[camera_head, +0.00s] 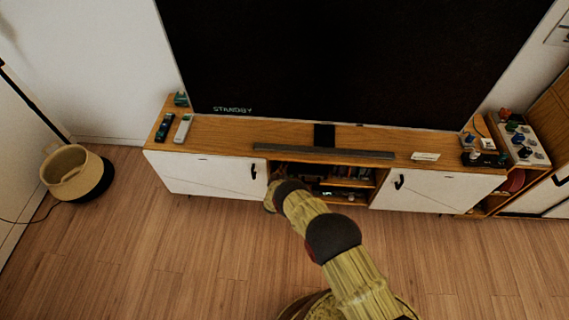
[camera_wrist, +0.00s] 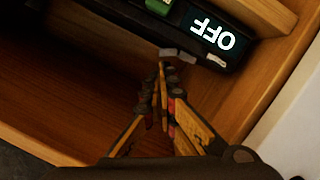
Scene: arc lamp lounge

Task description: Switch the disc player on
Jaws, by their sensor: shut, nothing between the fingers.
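In the wrist view a dark device, which looks like the disc player (camera_wrist: 238,62), sits at the top of a wooden compartment. Its lit display reads OFF, upside down in this view. Small grey tabs or buttons show along its lower front edge. My gripper (camera_wrist: 163,66) is shut and empty, its fingertips close to one grey tab (camera_wrist: 178,54); I cannot tell whether they touch. In the head view my arm reaches the left part of the cabinet's open middle bay, and the fingertips are hidden.
The wooden shelf edge (camera_wrist: 265,12) and a side panel lie close to the device. The low cabinet (camera_head: 215,172) has white doors beside the open bay. A soundbar (camera_head: 310,154) lies on top, below a large screen (camera_head: 350,60) reading STANDBY. A basket (camera_head: 68,165) stands at left.

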